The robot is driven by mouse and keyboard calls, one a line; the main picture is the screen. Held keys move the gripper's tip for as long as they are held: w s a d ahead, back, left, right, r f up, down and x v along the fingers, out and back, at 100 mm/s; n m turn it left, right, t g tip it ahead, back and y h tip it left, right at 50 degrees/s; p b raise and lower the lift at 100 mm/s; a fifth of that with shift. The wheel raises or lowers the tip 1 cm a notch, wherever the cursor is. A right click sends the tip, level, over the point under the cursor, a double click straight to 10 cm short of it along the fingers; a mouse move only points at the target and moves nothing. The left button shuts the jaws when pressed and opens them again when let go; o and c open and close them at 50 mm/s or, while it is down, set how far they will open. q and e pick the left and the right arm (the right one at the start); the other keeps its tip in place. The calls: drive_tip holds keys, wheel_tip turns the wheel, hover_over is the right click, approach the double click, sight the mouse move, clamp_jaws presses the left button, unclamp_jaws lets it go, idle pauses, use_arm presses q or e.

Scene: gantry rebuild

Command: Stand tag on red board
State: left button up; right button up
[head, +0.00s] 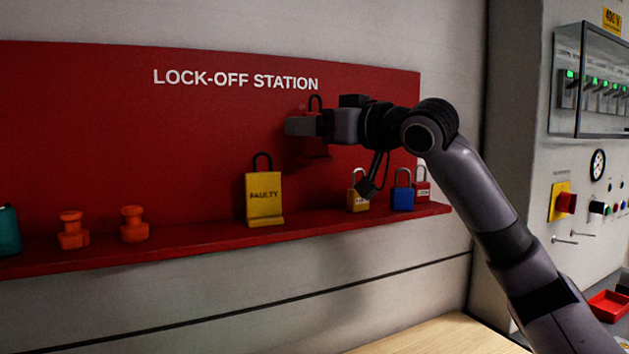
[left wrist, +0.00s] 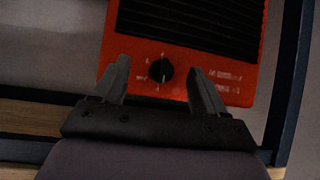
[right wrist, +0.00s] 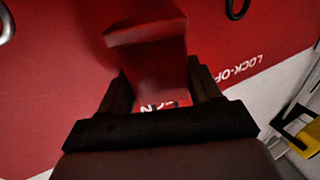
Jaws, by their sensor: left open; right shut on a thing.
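The red board (head: 120,120) carries "LOCK-OFF STATION" lettering and has a red shelf (head: 180,248) along its bottom. My right gripper (head: 303,125) is shut on a red tag (head: 316,149) with a dark loop on top, held above the shelf. The gripper hides much of the tag in the head view. In the right wrist view the red tag (right wrist: 150,55) sits between the fingers (right wrist: 165,95), its lettering partly covered. A yellow "FAULTY" tag (head: 264,195) stands upright on the shelf. My left gripper (left wrist: 163,75) is open and empty, seen only in the left wrist view.
On the shelf stand two orange pieces (head: 73,231), a teal item (head: 8,230), and yellow (head: 358,198), blue (head: 402,198) and red (head: 422,188) padlocks. The shelf is clear between the yellow tag and yellow padlock. An orange-red unit (left wrist: 190,70) is close to my left gripper.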

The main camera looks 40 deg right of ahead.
drive_tip(key=shift+f, duration=4.4)
drive_tip(key=shift+f, duration=0.1)
drive_tip(key=o, duration=0.8)
